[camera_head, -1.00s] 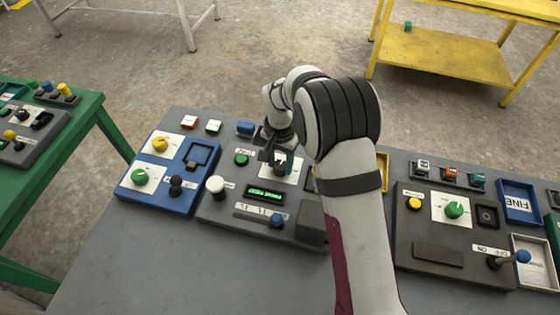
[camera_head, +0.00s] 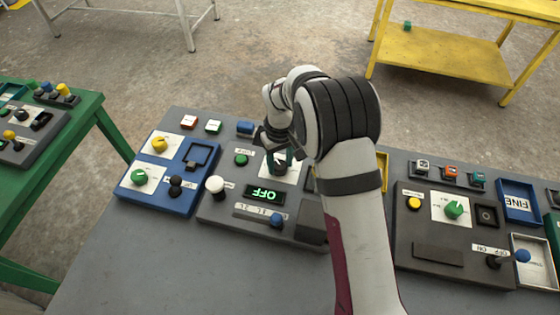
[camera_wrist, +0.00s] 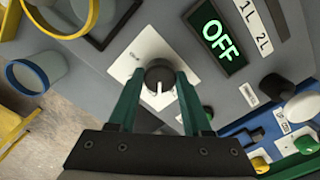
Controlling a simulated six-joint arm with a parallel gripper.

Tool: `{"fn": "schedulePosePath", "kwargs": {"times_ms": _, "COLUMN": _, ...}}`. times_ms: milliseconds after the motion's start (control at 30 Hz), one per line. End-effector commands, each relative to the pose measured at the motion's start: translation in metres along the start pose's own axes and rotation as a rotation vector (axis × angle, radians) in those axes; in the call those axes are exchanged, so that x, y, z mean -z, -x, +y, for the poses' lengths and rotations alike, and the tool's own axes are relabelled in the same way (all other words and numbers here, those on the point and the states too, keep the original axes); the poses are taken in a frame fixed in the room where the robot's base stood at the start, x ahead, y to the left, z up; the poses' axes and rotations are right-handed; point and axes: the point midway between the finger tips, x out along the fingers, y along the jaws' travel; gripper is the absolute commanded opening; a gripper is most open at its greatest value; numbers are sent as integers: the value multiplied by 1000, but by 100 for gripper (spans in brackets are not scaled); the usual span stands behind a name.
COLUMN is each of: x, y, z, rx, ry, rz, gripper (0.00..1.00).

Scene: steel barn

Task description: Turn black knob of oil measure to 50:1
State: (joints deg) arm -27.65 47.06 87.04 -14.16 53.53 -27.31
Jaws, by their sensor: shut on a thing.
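The black knob (camera_wrist: 160,74) sits on a white plate (camera_wrist: 146,46) on the grey panel, seen in the wrist view. Its white pointer line faces the bottom of that picture, toward my palm. My gripper (camera_wrist: 159,76) has its two green fingers on either side of the knob, shut on it. The scale marks on the plate are too small to read. The display (camera_wrist: 219,36) on the same panel shows OFF in green; it also shows in the head view (camera_head: 265,195). In the head view my gripper (camera_head: 277,158) largely hides the knob.
On the same panel are a green button (camera_head: 241,160), a white knob (camera_head: 215,185) and a blue-tipped slider (camera_head: 277,221). A blue panel (camera_head: 132,199) stands left, another grey panel (camera_head: 455,240) right. My arm covers the middle.

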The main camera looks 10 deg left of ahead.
Motion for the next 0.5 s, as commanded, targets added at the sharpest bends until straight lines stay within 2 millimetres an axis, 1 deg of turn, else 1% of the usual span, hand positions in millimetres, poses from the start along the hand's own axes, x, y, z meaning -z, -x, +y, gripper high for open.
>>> {"fn": "schedulePosePath", "kwargs": {"times_ms": 300, "x": 0, "y": 1, "z": 0, "rx": 0, "ry": 272, "rz": 0, "gripper": 0}}
{"fn": "schedulePosePath", "kwargs": {"times_ms": 500, "x": 0, "y": 1, "z": 0, "rx": 0, "ry": 403, "rz": 0, "gripper": 0}}
